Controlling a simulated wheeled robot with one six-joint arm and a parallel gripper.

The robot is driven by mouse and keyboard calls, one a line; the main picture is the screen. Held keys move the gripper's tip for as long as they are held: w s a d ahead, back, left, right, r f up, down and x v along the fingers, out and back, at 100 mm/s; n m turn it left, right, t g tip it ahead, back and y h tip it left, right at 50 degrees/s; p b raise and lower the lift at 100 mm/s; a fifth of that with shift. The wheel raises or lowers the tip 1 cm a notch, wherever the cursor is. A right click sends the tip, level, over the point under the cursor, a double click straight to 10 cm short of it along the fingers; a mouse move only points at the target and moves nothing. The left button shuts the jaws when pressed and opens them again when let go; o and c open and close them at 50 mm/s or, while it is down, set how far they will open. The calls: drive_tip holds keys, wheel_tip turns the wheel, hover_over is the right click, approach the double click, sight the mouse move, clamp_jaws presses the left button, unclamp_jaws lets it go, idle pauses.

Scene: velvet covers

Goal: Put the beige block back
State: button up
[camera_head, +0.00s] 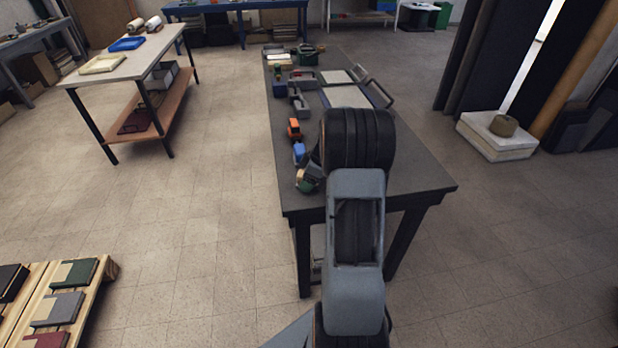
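I cannot single out the beige block with certainty. A small tan-and-green object (307,179) lies at the near left edge of the dark table (420,182), beside my arm, and its shape is too small to tell. My arm rises from the bottom of the view and reaches over the near end of this table. Its thick black joint covers part of the tabletop. My gripper is hidden behind the arm, so its fingers and anything in them do not show.
A blue object (299,152) and an orange one (294,129) line the dark table's left edge, with grey tools beyond. A pallet (97,290) with books stands lower left, a workbench (118,68) upper left. A white slab (497,143) is at right. Floor between is clear.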

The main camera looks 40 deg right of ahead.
drive_tip(key=v, duration=1.1)
drive_tip(key=s+a+r+m+g+h, duration=0.1)
drive_tip(key=s+a+r+m, duration=0.1)
drive_tip(key=a, duration=0.5)
drive_tip(key=s+a+r+m, duration=0.1)
drive_tip(key=s+a+r, duration=0.1)
drive_tip(key=a, duration=0.6)
drive_tip(key=s+a+f+m+h, duration=0.2)
drive_tip(key=s+a+m, duration=0.3)
drive_tip(key=s+a, duration=0.5)
drive_tip(key=shift+s+a+f+t, duration=0.3)
drive_tip(key=shift+s+a+f, duration=0.05)
drive_tip(key=shift+a+f, duration=0.1)
drive_tip(key=shift+r, duration=0.15)
wheel_tip(320, 180, up, 7)
drive_tip(key=p, duration=0.6)
drive_tip(key=shift+t, duration=0.3)
drive_tip(key=shift+s, duration=0.1)
